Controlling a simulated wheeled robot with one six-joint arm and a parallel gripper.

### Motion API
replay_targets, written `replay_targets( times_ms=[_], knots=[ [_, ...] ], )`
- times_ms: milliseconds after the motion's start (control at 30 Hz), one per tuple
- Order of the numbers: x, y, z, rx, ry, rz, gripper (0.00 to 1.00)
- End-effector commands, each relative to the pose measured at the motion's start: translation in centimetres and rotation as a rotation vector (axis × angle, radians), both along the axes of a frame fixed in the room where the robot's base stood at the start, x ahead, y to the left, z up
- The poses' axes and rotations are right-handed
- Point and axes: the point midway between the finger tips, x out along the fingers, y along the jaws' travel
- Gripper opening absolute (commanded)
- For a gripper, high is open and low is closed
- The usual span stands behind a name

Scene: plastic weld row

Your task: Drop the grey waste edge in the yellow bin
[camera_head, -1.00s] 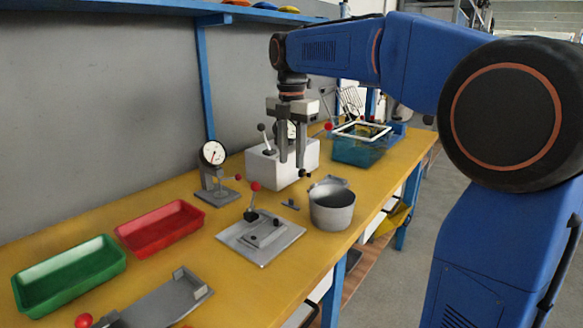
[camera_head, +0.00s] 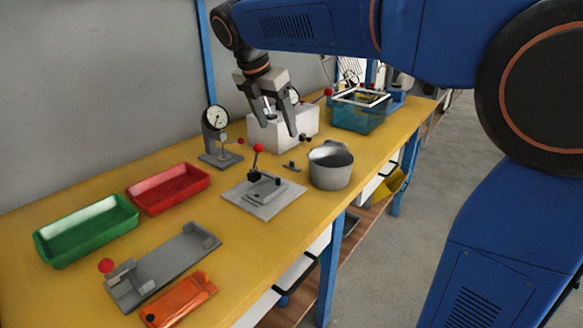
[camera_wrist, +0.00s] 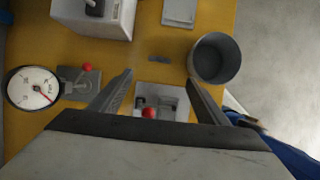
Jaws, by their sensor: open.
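A small dark grey piece (camera_head: 291,167), likely the waste edge, lies on the yellow bench top just left of a grey pot. It also shows in the wrist view (camera_wrist: 160,59), ahead of the fingertips and left of the pot. My gripper (camera_head: 278,130) is open and empty above the bench, tilted, with a gap between it and the piece. In the wrist view its two fingers (camera_wrist: 159,78) stand apart. A yellow bin (camera_head: 388,187) shows partly below the bench's right edge, half hidden by the bench and its leg.
The grey pot (camera_head: 331,166) stands close to the piece. A clamp fixture with a red knob (camera_head: 263,192), a dial gauge (camera_head: 215,130) and a white block (camera_head: 285,128) stand around it. Red (camera_head: 168,188) and green (camera_head: 87,229) trays lie left. Bare floor is at right.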

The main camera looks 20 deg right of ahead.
Motion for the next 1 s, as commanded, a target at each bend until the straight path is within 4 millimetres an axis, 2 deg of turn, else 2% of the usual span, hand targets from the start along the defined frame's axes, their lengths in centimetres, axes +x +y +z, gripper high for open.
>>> replay_targets(
  times_ms=[400, 733, 1000],
  knots=[
    [1.6, -2.3, -6.7, 0.0, 0.002, -0.001, 0.69],
    [2.2, -3.0, -8.8, 0.0, 0.002, -0.001, 0.69],
    [3.0, -4.1, -12.0, 0.0, 0.001, 0.0, 0.69]
  ],
)
